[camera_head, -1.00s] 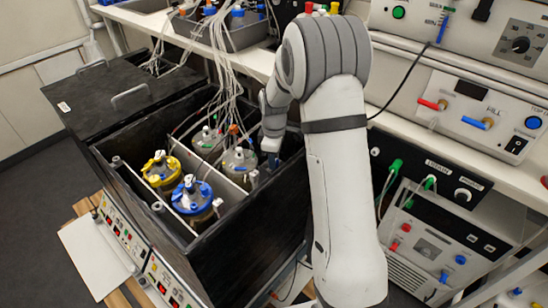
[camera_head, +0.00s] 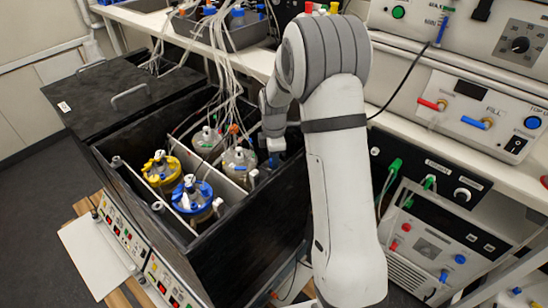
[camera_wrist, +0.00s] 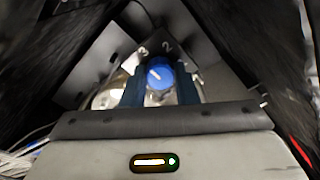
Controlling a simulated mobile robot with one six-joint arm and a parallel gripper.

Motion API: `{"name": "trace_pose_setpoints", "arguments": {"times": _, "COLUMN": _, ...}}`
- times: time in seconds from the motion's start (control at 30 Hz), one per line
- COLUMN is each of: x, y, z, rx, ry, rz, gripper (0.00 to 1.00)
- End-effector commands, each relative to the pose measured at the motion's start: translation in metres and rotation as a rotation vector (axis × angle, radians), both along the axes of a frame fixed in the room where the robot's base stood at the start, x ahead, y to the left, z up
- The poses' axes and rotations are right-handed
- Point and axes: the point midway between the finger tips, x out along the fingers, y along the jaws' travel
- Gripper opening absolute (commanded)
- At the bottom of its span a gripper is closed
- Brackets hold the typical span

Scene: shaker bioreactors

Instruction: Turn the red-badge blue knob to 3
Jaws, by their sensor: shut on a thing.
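In the wrist view a round blue knob (camera_wrist: 159,74) with a short white pointer line sits between the two dark blue fingers of my gripper (camera_wrist: 160,91). The gripper is shut on the knob. A white "3" and a white "2" show on the dark panel just above the knob, the 3 left of the 2. The pointer's exact setting is hard to read. I see no red badge beside the knob. In the head view my gripper (camera_head: 272,160) is low inside the right part of the black box, where the knob is hidden.
The open black box (camera_head: 250,225) has walls close around my gripper. Inside stand a yellow-topped vessel (camera_head: 160,168), a blue-topped vessel (camera_head: 192,196) and others with tubes hanging from above. A bench with instrument panels (camera_head: 480,115) stands at the right.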

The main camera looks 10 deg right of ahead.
Motion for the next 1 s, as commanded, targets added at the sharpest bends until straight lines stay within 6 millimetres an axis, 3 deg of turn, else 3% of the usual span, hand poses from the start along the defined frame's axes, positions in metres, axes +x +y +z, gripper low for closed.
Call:
{"name": "trace_pose_setpoints", "arguments": {"times": 0.23, "x": 0.001, "y": 0.000, "z": 0.001, "rx": -0.001, "ry": -0.004, "rz": 0.001, "gripper": 0.04}}
{"name": "trace_pose_setpoints", "arguments": {"times": 0.27, "x": 0.001, "y": 0.000, "z": 0.001, "rx": -0.001, "ry": -0.004, "rz": 0.001, "gripper": 0.29}}
{"name": "trace_pose_setpoints", "arguments": {"times": 0.5, "x": 0.000, "y": 0.000, "z": 0.001, "rx": -0.001, "ry": -0.002, "rz": 0.000, "gripper": 0.48}}
{"name": "trace_pose_setpoints", "arguments": {"times": 0.77, "x": 0.000, "y": 0.000, "z": 0.002, "rx": -0.001, "ry": -0.001, "rz": 0.000, "gripper": 0.48}}
{"name": "trace_pose_setpoints", "arguments": {"times": 1.0, "x": 0.001, "y": -0.001, "z": 0.036, "rx": -0.001, "ry": -0.004, "rz": 0.000, "gripper": 0.48}}
